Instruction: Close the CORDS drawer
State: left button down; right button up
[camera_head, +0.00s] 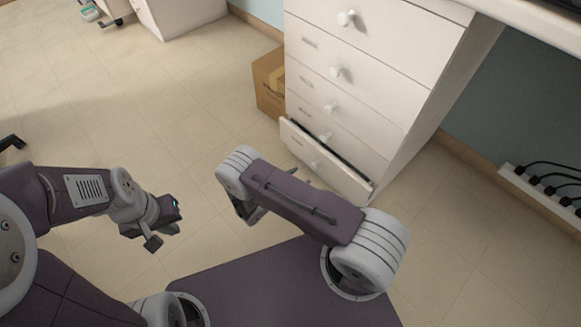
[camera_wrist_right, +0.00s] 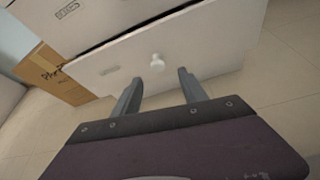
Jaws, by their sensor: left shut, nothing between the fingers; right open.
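The white drawer cabinet (camera_head: 362,75) stands at the upper middle of the head view. Its bottom drawer (camera_head: 300,144) is partly open, with a dark gap along its top edge. The drawer's front (camera_wrist_right: 190,50) and its round white knob (camera_wrist_right: 157,62) show in the right wrist view. My right gripper (camera_wrist_right: 160,82) is open, its two fingers pointing at the drawer front on either side below the knob; I cannot tell whether they touch it. In the head view my right arm mostly hides that gripper. My left gripper (camera_head: 154,240) is shut and empty, away from the cabinet at left.
A cardboard box (camera_head: 268,84) stands on the floor against the cabinet's left side, and it also shows in the right wrist view (camera_wrist_right: 52,75). A power strip with black plugs (camera_head: 545,185) lies at the right wall.

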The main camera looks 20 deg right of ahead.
aim_at(312, 167)
jog(key=shift+n, duration=0.3)
jog(key=b+x, duration=0.2)
jog(key=x, duration=0.2)
jog(key=b+x, duration=0.3)
jog(key=x, duration=0.2)
jog(key=shift+w+a+f, duration=0.15)
jog(key=shift+w+f, duration=0.05)
jog(key=shift+w, duration=0.1)
grip_shut()
dwell(0.8)
